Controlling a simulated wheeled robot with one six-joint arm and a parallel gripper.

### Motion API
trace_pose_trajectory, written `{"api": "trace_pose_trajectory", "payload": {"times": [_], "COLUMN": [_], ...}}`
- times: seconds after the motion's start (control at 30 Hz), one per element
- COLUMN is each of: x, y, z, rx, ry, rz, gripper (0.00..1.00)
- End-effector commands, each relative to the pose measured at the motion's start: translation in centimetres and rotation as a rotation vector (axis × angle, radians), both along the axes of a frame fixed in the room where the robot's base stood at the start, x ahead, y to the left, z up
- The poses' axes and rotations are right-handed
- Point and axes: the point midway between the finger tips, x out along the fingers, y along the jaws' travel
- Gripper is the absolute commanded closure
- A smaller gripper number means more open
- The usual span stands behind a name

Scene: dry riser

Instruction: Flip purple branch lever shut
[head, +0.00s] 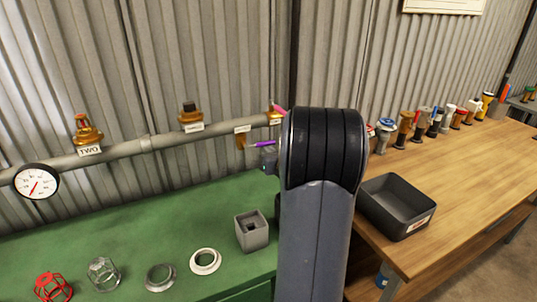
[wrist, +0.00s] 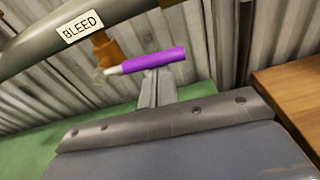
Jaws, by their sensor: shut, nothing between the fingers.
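The purple branch lever (wrist: 153,61) sticks out to the right from a brass branch valve (wrist: 105,47) below the pipe, under the BLEED label (wrist: 80,25). Its pale end joins the valve. In the head view the lever (head: 263,143) shows as a short purple bar just left of my arm. My gripper (wrist: 156,88) is shut and empty, with its fingertips just below the purple sleeve in the wrist view. I cannot tell whether they touch it. In the head view my arm hides most of the gripper and the pipe's right end.
The grey pipe (head: 120,151) carries a gauge (head: 36,181) and brass fittings. A grey square block (head: 251,230), rings and cages stand on the green bench (head: 190,205). A dark bin (head: 396,206) and several fittings stand on the wooden bench (head: 450,180) at right.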

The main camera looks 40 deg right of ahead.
Motion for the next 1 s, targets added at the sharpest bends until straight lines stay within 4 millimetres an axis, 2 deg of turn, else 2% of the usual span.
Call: {"api": "trace_pose_trajectory", "payload": {"times": [0.27, 0.67, 0.83, 1.0], "x": [-0.2, -0.1, 0.2, 0.9], "y": [-0.1, -0.2, -0.1, 0.2], "z": [0.9, 1.6, 0.8, -1.1], "rx": [-0.082, -0.089, -0.089, -0.088], "ry": [0.015, 0.01, 0.009, 0.015], "rz": [-0.002, -0.001, -0.001, 0.001], "gripper": [1.0, 1.0, 1.0, 1.0]}}
